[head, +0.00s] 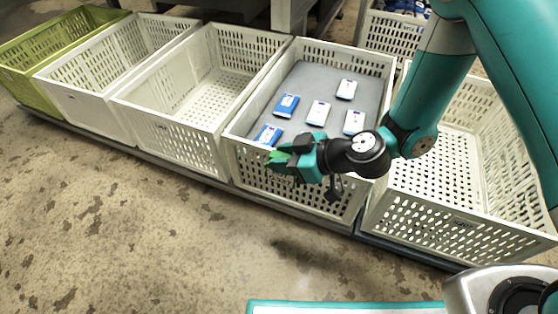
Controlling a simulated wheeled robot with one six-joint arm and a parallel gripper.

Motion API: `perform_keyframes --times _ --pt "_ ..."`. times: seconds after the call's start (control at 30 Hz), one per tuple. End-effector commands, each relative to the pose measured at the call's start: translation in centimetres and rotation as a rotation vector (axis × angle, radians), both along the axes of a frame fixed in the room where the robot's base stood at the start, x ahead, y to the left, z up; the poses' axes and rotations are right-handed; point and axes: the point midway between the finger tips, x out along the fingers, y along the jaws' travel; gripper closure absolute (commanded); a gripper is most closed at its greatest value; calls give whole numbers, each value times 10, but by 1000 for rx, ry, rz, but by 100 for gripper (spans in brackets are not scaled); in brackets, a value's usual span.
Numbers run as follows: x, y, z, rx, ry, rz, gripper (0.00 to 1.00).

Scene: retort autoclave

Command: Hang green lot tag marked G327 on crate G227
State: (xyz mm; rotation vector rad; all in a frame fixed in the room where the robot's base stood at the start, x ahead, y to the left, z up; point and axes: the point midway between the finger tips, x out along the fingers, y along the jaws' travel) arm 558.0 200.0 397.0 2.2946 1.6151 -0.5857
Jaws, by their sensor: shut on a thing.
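My gripper (283,162) is shut on a small bright green piece (277,156), which appears to be the green lot tag. Most of the tag is hidden by the fingers, and its marking cannot be read. My gripper is at the front wall of a white crate (285,190) with a grey liner; I cannot tell whether the tag touches the crate. The crates' own labels are too small to read, so I cannot tell which crate is G227.
White crates stand to the left (175,140) and right (440,225) in the row, with a green crate (50,62) at the far left. Several blue and white packs (318,113) lie in the lined crate. The concrete floor (130,235) in front is clear.

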Motion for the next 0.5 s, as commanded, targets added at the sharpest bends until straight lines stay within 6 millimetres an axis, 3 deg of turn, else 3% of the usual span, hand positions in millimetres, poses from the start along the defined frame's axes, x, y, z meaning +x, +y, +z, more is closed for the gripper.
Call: perform_keyframes --times 0.5 --pt "42 -16 -2 0 -1 -3 100"
